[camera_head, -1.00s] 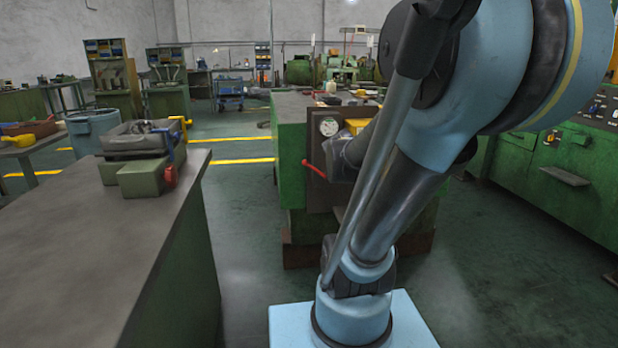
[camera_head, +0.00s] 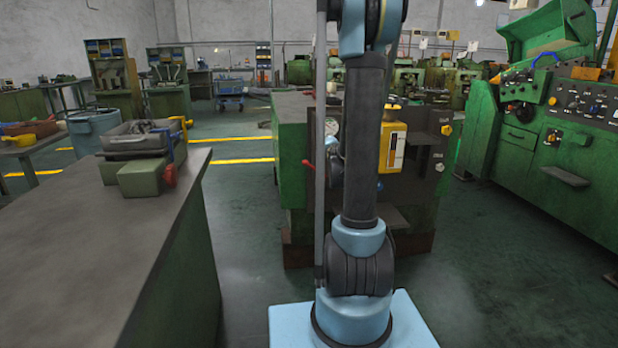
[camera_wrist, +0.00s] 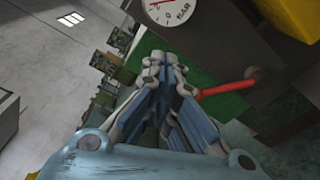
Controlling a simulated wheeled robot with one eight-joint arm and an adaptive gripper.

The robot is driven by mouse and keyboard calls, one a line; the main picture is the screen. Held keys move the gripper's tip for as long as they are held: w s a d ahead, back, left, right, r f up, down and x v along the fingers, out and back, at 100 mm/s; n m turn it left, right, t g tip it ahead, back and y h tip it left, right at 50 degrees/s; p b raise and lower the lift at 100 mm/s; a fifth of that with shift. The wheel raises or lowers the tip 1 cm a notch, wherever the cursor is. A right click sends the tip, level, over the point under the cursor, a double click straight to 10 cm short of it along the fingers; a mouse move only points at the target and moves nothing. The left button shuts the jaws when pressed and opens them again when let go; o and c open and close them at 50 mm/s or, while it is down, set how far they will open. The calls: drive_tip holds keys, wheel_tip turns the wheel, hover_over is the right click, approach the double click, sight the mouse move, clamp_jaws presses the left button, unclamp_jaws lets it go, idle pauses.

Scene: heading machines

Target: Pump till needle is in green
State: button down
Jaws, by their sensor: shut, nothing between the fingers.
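A round white pressure gauge marked BAR (camera_wrist: 168,8) is cut off by the top edge of the wrist view. Its needle cannot be read clearly. In the head view the gauge (camera_head: 331,127) is partly behind my arm. A red lever (camera_wrist: 228,88) sticks out from the dark panel below the gauge. Its red end (camera_head: 308,165) shows just left of my arm in the head view.
A yellow box (camera_head: 392,150) is on the panel right of the gauge. A grey-topped bench (camera_head: 90,245) with a tray (camera_head: 140,137) and green block (camera_head: 145,177) stands at left. A green machine (camera_head: 545,175) stands at right. Floor is open between bench and panel.

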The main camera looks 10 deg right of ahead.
sight(317, 171)
drive_tip(key=w+a+f+n+g+y, duration=0.1)
drive_tip(key=a+f+n+g+y, duration=0.2)
drive_tip(key=f, duration=0.6)
drive_tip(key=f+n+g+y, duration=0.1)
drive_tip(key=f+n+g, duration=0.1)
drive_tip(key=f+n, duration=0.45)
drive_tip(key=w+a+f+m, duration=0.1)
drive_tip(key=w+a+f, duration=0.4)
drive_tip(key=w, duration=0.4)
drive_tip(key=shift+w+d+r, duration=0.1)
drive_tip(key=shift+d+r, duration=0.55)
drive_tip(key=shift+d, duration=0.35)
drive_tip(key=shift+d+r, duration=0.65)
drive_tip(key=shift+d, duration=0.35)
